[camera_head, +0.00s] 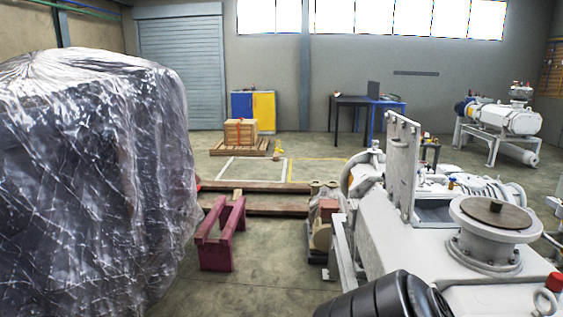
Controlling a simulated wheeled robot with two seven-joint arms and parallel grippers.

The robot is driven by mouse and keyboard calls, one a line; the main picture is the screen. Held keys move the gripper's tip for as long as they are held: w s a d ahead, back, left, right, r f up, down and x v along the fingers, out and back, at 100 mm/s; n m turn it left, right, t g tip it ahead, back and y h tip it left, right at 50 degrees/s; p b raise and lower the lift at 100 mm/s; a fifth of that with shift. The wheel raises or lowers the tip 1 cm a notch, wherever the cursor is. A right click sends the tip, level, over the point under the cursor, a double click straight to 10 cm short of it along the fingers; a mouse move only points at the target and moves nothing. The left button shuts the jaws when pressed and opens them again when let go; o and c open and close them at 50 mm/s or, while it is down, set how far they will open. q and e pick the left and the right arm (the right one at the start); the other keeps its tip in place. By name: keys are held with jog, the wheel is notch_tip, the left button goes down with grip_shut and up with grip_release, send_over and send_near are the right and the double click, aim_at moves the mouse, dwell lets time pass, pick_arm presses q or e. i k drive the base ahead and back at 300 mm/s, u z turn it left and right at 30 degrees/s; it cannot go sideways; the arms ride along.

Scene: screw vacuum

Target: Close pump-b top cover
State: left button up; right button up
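A large white-grey pump (376,232) fills the lower right of the head view. Its flat top cover (402,165) stands upright, raised from the body. Beside the cover's foot is an open rectangular recess (433,211) in the pump's top; its inside is only partly visible. A round flanged port (491,222) with a brown disc on top stands in front of the recess. No label shows, so I cannot tell whether this is pump-b. Neither of my grippers is in view.
A plastic-wrapped bulk (95,190) fills the left side. A dark red stand (219,234) and wooden beams (262,210) lie between it and the pump. Another white pump (505,118) stands at the back right. Some bare floor shows in the middle.

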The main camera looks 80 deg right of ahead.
aim_at(393, 163)
jog(key=z, duration=3.15)
jog(key=k, duration=0.45)
jog(key=u, duration=1.15)
jog(key=i, duration=0.9)
jog(key=z, duration=2.3)
